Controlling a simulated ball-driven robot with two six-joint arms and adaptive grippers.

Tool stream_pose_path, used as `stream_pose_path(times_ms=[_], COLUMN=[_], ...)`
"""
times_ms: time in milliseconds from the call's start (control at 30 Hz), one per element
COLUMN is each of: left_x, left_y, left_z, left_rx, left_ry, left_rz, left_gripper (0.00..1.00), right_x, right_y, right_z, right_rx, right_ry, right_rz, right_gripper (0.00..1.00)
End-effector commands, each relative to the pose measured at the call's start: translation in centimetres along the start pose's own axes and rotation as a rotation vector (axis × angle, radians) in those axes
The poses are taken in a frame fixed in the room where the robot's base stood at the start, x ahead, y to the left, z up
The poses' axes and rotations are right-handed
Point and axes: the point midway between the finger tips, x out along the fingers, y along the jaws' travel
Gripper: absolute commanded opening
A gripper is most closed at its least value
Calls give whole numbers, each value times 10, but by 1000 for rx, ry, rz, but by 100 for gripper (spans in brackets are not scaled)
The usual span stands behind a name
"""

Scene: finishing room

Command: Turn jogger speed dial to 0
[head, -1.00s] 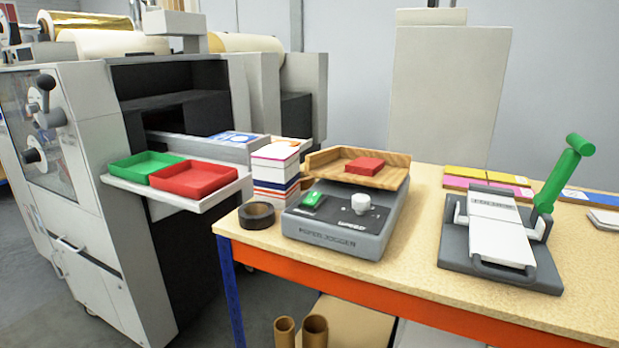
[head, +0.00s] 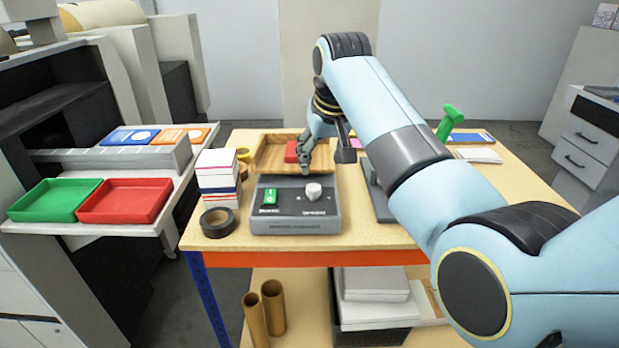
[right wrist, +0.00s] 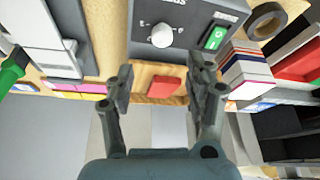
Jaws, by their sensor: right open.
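The paper jogger (head: 296,225) is a grey box on the table with a wooden tray (head: 268,153) at its back. Its white speed dial (head: 314,190) sits on the top panel, right of a green switch (head: 270,195). The dial (right wrist: 162,36) also shows in the right wrist view, beyond the fingertips; its exact setting is too small to read. My right gripper (head: 318,160) is over the tray, behind the dial. In the right wrist view its two fingers (right wrist: 159,82) are wide apart and empty, apart from the dial. My left gripper is not in view.
A red block (head: 291,151) lies in the wooden tray. A stack of cards (head: 219,178) and a tape roll (head: 218,222) stand left of the jogger. A device with a green lever (head: 450,122) is partly hidden behind my right arm.

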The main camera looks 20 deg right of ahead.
Motion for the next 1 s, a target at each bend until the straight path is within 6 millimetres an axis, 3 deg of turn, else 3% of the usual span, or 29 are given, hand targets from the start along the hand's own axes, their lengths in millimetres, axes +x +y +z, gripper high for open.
stream_pose_path(times_ms=[133, 300, 500, 967, 1000], left_x=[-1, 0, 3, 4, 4], left_y=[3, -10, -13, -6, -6], left_z=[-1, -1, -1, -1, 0], left_rx=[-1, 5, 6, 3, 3], left_ry=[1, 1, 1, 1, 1], left_rz=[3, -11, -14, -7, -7], left_gripper=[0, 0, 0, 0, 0], right_x=[27, 62, 90, 100, 100], right_y=[0, 0, 0, 0, 0], right_z=[2, 2, 2, 2, 2], right_rx=[-1, 0, 0, 0, 0], right_ry=[-6, -5, -3, -1, -1], right_rz=[-1, -1, -1, -1, -1], right_gripper=[54, 54, 54, 54, 49])
